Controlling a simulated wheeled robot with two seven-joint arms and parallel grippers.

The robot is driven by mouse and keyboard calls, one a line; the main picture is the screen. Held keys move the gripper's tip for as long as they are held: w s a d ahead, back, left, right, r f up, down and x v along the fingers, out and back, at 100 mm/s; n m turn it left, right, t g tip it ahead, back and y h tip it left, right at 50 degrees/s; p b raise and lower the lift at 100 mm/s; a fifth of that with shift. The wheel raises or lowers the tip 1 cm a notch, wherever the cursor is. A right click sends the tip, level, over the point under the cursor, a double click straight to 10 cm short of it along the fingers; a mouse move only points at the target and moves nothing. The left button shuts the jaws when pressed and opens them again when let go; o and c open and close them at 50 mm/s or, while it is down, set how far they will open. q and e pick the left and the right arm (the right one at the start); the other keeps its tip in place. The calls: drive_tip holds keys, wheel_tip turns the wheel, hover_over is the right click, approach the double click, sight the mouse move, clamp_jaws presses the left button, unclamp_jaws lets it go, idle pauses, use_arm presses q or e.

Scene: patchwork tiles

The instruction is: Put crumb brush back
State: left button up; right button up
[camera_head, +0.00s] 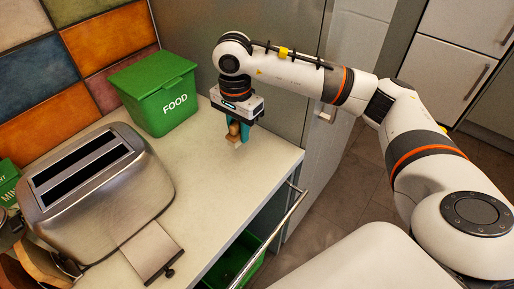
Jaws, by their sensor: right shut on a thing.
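My right gripper (239,130) points down over the counter, to the right of the green food caddy. Its teal fingers are shut on the crumb brush (234,128), a small thing with a brown wooden body and a pale lower end. The brush's lower end is at or just above the counter top; I cannot tell whether it touches. The fingers hide part of the brush. My left gripper is not in view.
A green caddy (160,91) marked FOOD stands against the tiled wall. A steel toaster (110,195) stands at left, with a flat metal tray (150,252) sticking out in front. The counter (215,185) between is clear. A green bin (236,262) sits below the front edge, near a rail handle (275,235).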

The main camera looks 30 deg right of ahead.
drive_tip(key=shift+w+d+f, duration=0.1)
drive_tip(key=shift+f, duration=0.2)
drive_tip(key=p, duration=0.2)
hover_over(242, 165)
wheel_tip(242, 165, down, 5)
drive_tip(key=shift+r, duration=0.1)
wheel_tip(242, 165, down, 4)
drive_tip(key=shift+r+p, duration=0.1)
drive_tip(key=shift+p, duration=0.2)
drive_tip(key=shift+f, duration=0.3)
drive_tip(key=o, duration=0.9)
